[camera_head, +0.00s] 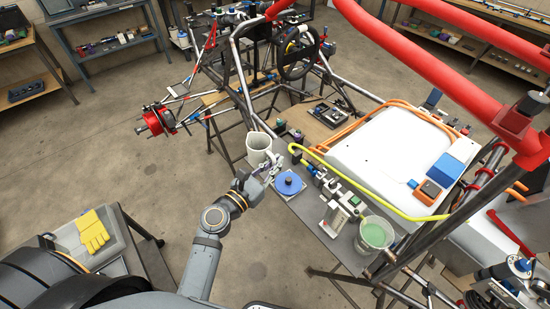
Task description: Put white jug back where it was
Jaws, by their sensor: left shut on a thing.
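The white jug (258,147) is upright at the left edge of the grey work surface inside the tube chassis. My left gripper (264,169) reaches up to it from below in the picture and is shut on its near side, where the handle would be. The fingers hide that part of the jug. I cannot tell whether the jug's base touches the surface or hangs just above it.
A blue disc (289,183) lies just right of my left gripper. A clear jug of green liquid (375,234) stands at the near right. A yellow-green tube (365,192) and chassis bars border the surface. A yellow glove (92,231) lies on a cart at left.

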